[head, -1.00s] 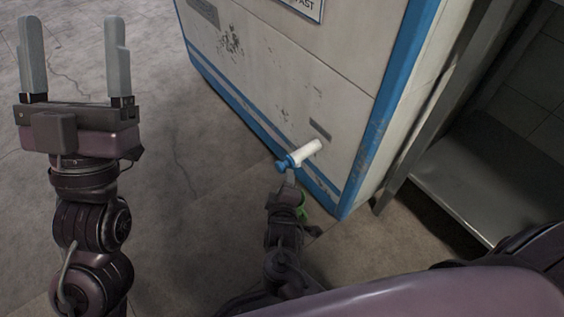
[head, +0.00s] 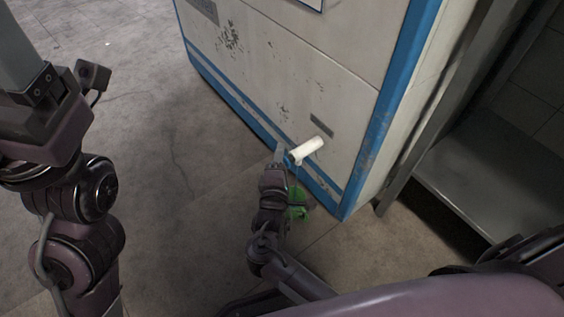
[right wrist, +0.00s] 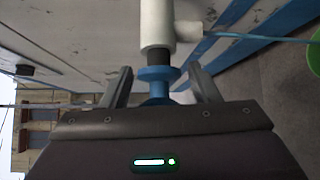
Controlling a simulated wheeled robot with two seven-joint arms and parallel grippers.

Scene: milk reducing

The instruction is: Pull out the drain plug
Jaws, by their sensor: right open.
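The blue drain plug (right wrist: 157,76) sits at the end of a white drain pipe (right wrist: 157,22) in the right wrist view. The pipe (head: 308,150) juts from the lower front of a white and blue machine in the head view, where the plug is mostly hidden by my gripper. My right gripper (head: 280,156) is at the pipe's end. In the right wrist view, the fingers of this gripper (right wrist: 160,82) stand open on either side of the plug, with gaps showing. My left gripper (head: 35,90) is cut off at the upper left edge; its finger opening is not visible.
The machine (head: 300,75) stands on a grey floor (head: 150,130). A green object (head: 298,203) lies near the floor below the pipe, partly behind my right arm. A metal shelf (head: 480,185) stands at the right. The floor left of the machine is clear.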

